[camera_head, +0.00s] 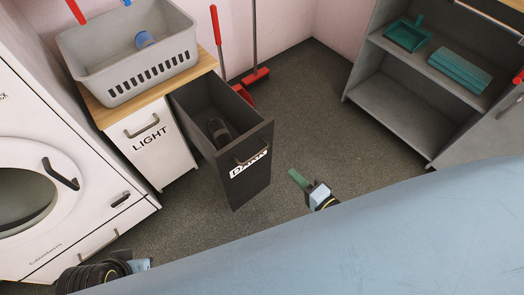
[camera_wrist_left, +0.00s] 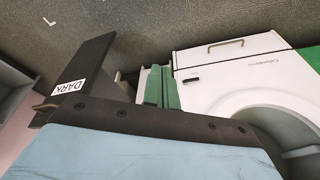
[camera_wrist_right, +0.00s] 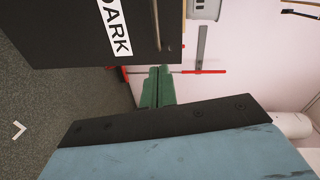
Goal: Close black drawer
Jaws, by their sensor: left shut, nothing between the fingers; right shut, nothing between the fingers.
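The black drawer (camera_head: 250,184) is pulled out from under the wooden counter, with a "DARK" label and a handle (camera_head: 251,157) on its front. A dark cylindrical item (camera_head: 219,130) lies inside it. My right gripper (camera_head: 300,181), with green fingers, is shut and empty, a little right of the drawer front and apart from it. In the right wrist view the drawer front (camera_wrist_right: 85,30) fills the upper left, beyond the fingers (camera_wrist_right: 157,88). My left gripper shows in the left wrist view (camera_wrist_left: 158,88), shut and empty; the drawer (camera_wrist_left: 85,65) is to its left.
A white "LIGHT" drawer (camera_head: 150,155) is shut beside the black one. A grey basket (camera_head: 150,75) stands on the counter (camera_head: 98,112). A washing machine (camera_head: 100,170) is at left. Red brooms (camera_head: 255,75) lean behind. A grey shelf (camera_head: 400,105) stands right, with open floor between.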

